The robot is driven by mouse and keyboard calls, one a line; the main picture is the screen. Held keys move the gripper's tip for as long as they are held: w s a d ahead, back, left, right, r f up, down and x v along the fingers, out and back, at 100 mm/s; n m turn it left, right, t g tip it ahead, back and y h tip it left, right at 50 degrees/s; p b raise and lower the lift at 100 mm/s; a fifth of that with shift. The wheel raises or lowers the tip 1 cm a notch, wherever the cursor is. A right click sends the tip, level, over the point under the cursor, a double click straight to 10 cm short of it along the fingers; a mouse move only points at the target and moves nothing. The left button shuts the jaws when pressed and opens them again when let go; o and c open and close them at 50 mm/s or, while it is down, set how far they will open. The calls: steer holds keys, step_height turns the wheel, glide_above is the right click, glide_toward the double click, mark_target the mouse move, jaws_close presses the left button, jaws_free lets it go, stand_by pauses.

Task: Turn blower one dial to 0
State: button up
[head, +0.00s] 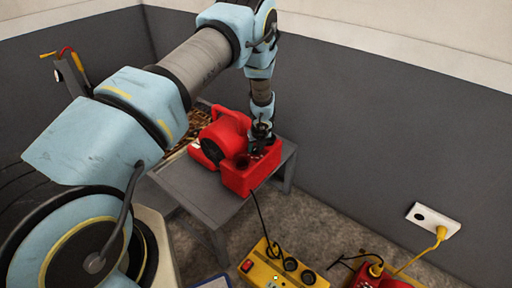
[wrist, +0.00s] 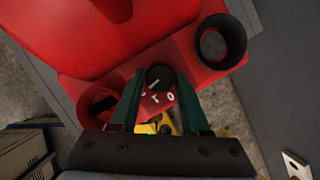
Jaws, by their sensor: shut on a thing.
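A red blower (head: 238,172) with a round dark intake stands on a grey table. My gripper (head: 262,143) reaches down onto its top right part. In the wrist view, the blower's red casing (wrist: 110,35) fills the upper left. A round dark dial (wrist: 159,77) with a pale pointer line sits between the tips of my gripper (wrist: 160,80), which is shut on it. White marks show on the red face below the dial; one looks like a 0. The marks are small, and which one the pointer meets is hard to tell. No label naming the blower is readable.
The grey table (head: 205,192) has a bare front left part. A yellow box (head: 268,272) with dark round knobs is on the floor below. Another red and yellow device (head: 378,279) is at the lower right. A wall socket (head: 420,214) holds a yellow plug and cord.

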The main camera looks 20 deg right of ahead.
jaws_close()
steer(key=shift+n, duration=0.3)
steer(key=n, duration=0.1)
steer(key=n+y+b, duration=0.1)
steer(key=shift+d+f+n+b, duration=0.2)
steer(key=shift+n+b, duration=0.1)
steer(key=shift+n, duration=0.1)
steer(key=n+y+b, duration=0.1)
steer(key=n+b, duration=0.1)
steer(key=shift+n+g, duration=0.3)
steer(key=shift+n, duration=0.1)
steer(key=n+y+b, duration=0.1)
steer(key=n+b, duration=0.1)
steer(key=n+g+y+b, duration=0.1)
steer(key=n+b, duration=0.2)
steer(key=shift+w+d, duration=0.1)
steer(key=shift+d, duration=0.1)
steer(key=shift+r+n+g+y+b, duration=0.15)
steer(key=shift+n+g+b, duration=0.25)
steer(key=shift+n+b, duration=0.65)
steer(key=shift+n+g+y+b, duration=0.35)
steer(key=shift+n+b, duration=0.4)
steer(key=shift+n, duration=0.6)
